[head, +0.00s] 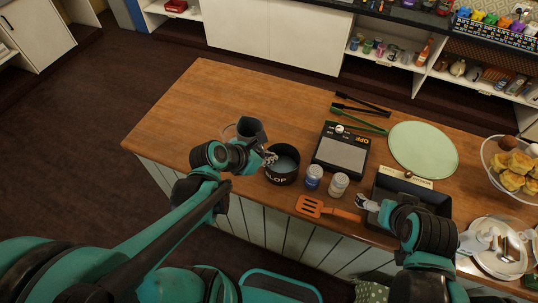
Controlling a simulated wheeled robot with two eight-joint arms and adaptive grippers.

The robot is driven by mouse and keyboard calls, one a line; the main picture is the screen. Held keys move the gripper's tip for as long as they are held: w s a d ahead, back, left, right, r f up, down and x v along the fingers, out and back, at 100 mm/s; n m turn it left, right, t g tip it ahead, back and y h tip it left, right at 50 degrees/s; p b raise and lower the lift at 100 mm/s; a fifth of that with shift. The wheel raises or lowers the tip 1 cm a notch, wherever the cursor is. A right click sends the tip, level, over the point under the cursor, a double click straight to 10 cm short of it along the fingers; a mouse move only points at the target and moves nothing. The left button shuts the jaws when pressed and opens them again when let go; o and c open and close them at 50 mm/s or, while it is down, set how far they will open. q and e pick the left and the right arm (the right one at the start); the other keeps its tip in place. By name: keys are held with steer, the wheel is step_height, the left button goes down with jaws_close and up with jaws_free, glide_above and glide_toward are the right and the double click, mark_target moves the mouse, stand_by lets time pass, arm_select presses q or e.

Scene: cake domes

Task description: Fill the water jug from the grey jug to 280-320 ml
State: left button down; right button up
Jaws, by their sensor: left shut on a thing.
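The grey jug (251,129) is at the left middle of the table, dark and partly hidden by my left wrist. My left gripper (269,158) is shut just in front of it, apparently on its handle; the contact is small and partly hidden. A clear glass vessel (229,131), apparently the water jug, shows just left of the grey jug, mostly behind my arm; its level and markings cannot be read. My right gripper (367,203) is above the table's front part, by the orange spatula's handle; its finger opening is unclear.
A black pot marked SLOP (282,178) with liquid stands close to my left gripper. Right of it are two jars (314,176), a scale (342,152), an orange spatula (312,207), a black tray (428,190) and a green round board (423,149). The table's left end is clear.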

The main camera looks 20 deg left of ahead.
arm_select(q)
steer(key=s+d+r+p, duration=0.4)
steer(key=p, duration=0.1)
steer(key=shift+d, duration=0.25)
